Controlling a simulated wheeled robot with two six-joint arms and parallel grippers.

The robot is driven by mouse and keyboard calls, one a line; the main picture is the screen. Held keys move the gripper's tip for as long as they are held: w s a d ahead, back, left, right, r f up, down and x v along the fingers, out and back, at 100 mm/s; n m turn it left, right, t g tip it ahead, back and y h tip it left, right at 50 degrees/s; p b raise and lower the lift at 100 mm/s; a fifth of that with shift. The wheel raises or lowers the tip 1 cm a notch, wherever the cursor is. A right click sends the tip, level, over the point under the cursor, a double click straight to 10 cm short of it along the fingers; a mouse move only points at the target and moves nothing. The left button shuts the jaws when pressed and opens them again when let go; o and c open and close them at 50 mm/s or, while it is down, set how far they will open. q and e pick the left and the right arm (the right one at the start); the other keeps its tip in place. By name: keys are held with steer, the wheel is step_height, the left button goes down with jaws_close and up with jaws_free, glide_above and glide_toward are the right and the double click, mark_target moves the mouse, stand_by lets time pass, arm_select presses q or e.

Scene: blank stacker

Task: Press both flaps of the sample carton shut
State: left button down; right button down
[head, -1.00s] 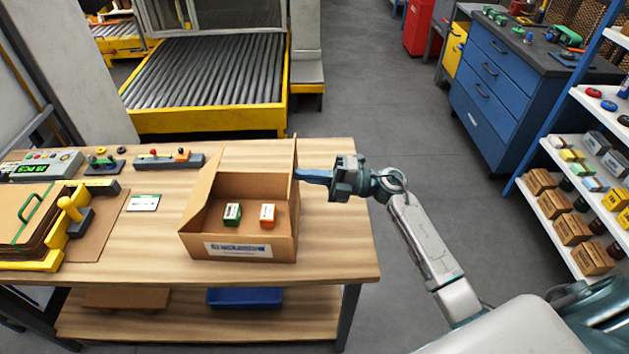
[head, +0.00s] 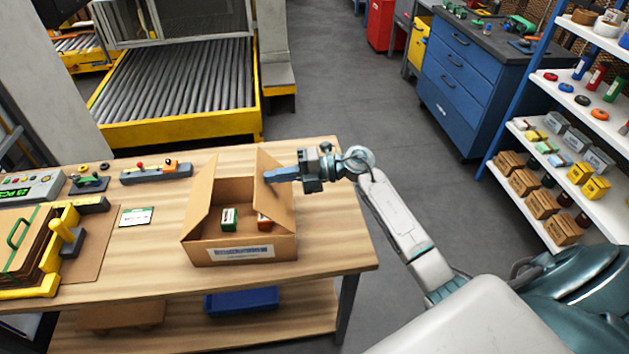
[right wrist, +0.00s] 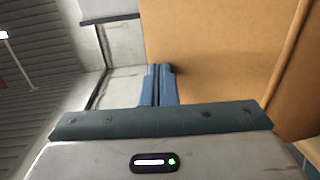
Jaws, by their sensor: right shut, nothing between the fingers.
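The sample carton (head: 196,246) is an open brown box with a printed label on its front, standing on the wooden bench. Its left flap (head: 199,198) stands up, tilted a little. Its right flap (head: 273,203) leans inward over the right part of the opening. In the right wrist view the fingers (right wrist: 158,85) are together beside the brown flap (right wrist: 215,50). My left gripper is not in view.
Left of the carton are a white card (head: 136,217), a stack of flat cardboard in a yellow holder (head: 78,243) and a control box (head: 30,187). Bare bench lies right of the carton. A blue tray (head: 242,300) is on the lower shelf.

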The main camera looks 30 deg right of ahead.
steer(key=shift+w+a+f, duration=0.15)
steer(key=shift+w+a, duration=0.05)
steer(key=shift+a, duration=0.25)
stand_by(0.5)
